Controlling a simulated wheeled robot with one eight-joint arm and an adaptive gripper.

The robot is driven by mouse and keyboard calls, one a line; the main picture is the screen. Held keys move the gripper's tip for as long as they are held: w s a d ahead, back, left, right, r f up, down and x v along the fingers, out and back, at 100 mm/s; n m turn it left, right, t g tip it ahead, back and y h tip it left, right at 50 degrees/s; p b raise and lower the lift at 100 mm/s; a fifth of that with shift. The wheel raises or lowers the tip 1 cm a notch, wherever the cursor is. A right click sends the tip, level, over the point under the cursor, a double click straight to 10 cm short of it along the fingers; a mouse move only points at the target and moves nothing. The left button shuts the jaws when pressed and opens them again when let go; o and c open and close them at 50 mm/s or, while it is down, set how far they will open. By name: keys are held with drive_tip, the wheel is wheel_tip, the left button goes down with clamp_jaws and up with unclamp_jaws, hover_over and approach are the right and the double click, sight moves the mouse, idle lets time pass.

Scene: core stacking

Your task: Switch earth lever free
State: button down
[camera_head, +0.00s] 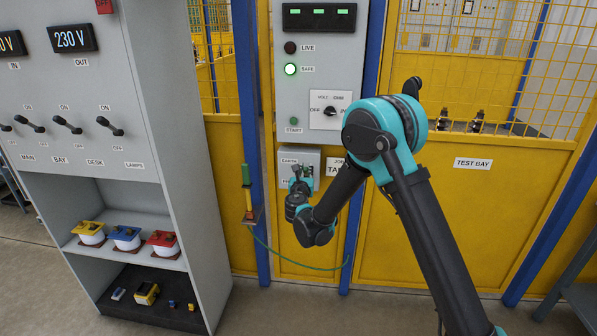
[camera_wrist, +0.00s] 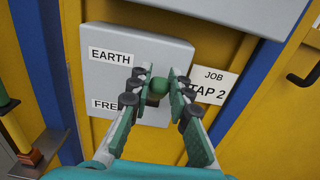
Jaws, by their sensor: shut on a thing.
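The earth lever box is a light grey plate (camera_wrist: 100,72) on the yellow panel, labelled EARTH above and FRE(E) below, the lower label partly covered by my gripper. It also shows in the head view (camera_head: 313,157). My gripper (camera_wrist: 155,83) is shut on the knob, with a finger on each side. In the head view my gripper (camera_head: 301,182) is in front of the box's lower part.
A JOB TAP 2 label (camera_wrist: 210,85) is right of the box. A green and yellow rod (camera_head: 247,190) stands left by a blue post, with a green cable (camera_head: 300,266) hanging below. Above is a grey panel with a lit green SAFE lamp (camera_head: 290,69).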

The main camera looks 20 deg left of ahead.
drive_tip(key=shift+s+d+f, duration=0.2)
drive_tip(key=shift+s+f, duration=0.5)
drive_tip(key=shift+f, duration=0.1)
drive_tip(key=shift+s+d+f, duration=0.1)
drive_tip(key=shift+s+f, duration=0.15)
drive_tip(key=shift+f, duration=0.25)
drive_tip(key=shift+s+f, duration=0.2)
drive_tip(key=shift+f, duration=0.45)
drive_tip(key=shift+s+f, duration=0.2)
drive_tip(key=shift+f, duration=0.8)
